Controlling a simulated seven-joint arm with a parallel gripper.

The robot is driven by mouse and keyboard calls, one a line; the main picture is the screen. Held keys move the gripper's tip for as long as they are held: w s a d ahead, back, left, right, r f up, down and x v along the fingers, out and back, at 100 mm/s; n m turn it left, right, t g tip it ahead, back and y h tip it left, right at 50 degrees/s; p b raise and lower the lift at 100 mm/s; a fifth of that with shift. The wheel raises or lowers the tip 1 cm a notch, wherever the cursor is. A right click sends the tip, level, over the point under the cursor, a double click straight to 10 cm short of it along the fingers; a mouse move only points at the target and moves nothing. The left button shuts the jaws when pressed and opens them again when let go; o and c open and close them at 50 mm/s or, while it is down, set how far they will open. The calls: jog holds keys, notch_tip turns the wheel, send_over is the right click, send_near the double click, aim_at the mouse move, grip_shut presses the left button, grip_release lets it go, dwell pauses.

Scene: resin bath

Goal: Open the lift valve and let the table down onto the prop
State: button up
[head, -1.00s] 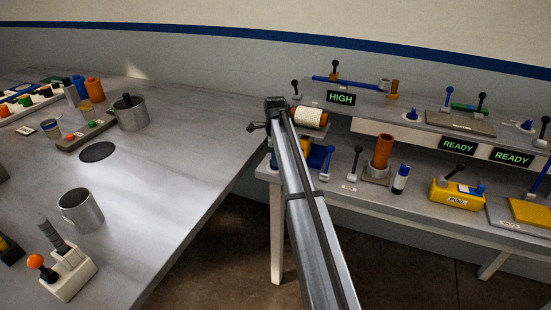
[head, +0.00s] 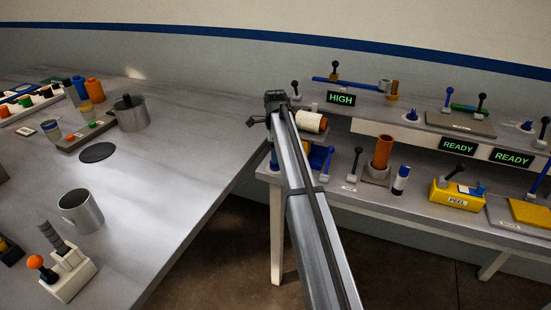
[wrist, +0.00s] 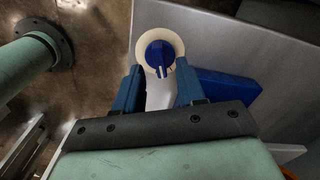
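A round blue knob (wrist: 160,56) with a pale pointer mark sits in a cream ring in the wrist view; it looks like the lift valve. My gripper (wrist: 159,66) has its two blue fingers apart, one on each side of the knob's near edge. Contact between the fingers and the ring cannot be told. The gripper's fingers do not show clearly in the head view, where my arm covers that spot. The lift table and its prop cannot be made out for sure. A display (head: 341,99) reads HIGH.
A blue block (wrist: 225,88) lies right of the fingers. On the right bench stand an orange cylinder (head: 382,152), a blue-capped bottle (head: 400,180) and a yellow PEEL box (head: 457,195). The left worktop (head: 140,180) holds metal cups and has clear room.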

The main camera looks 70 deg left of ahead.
notch_tip(320, 180, up, 11)
jog(key=shift+r, duration=0.15)
dwell(0.4)
jog(key=o, duration=0.3)
jog(key=shift+d+f, duration=0.1)
jog(key=shift+f, duration=0.1)
jog(key=shift+o, duration=1.4)
jog(key=shift+n, duration=0.8)
notch_tip(320, 180, down, 14)
jog(key=n, duration=1.6)
jog(key=shift+c, duration=0.2)
